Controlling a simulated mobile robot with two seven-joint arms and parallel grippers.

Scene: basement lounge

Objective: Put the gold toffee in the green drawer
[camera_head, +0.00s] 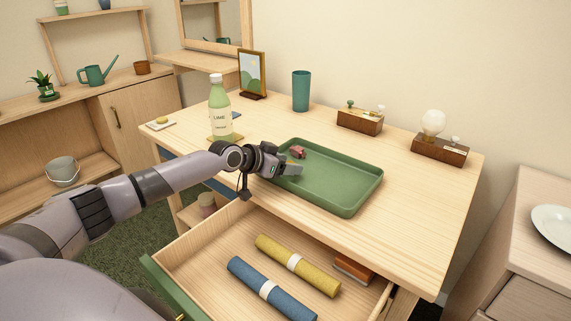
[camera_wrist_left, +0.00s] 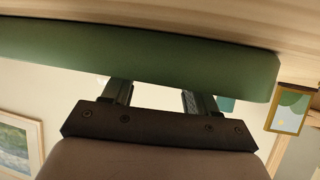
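My left gripper (camera_head: 291,169) is at the left edge of the green tray (camera_head: 345,207) on the desk. In the left wrist view its fingers (camera_wrist_left: 155,96) stand apart, and the tray wall (camera_wrist_left: 140,50) hides their tips. I cannot make out the gold toffee clearly; a small yellowish patch shows beside the fingers. A reddish wrapped piece (camera_head: 297,151) lies in the tray just beyond the gripper. The drawer with a green front (camera_head: 172,289) is pulled open below the desk top. My right gripper is out of view.
The drawer holds a yellow roll (camera_head: 272,249), a blue roll (camera_head: 246,274) and flat reddish-brown items (camera_head: 354,270). A lime bottle (camera_head: 220,112), teal cup (camera_head: 301,91) and picture frame (camera_head: 252,74) stand behind.

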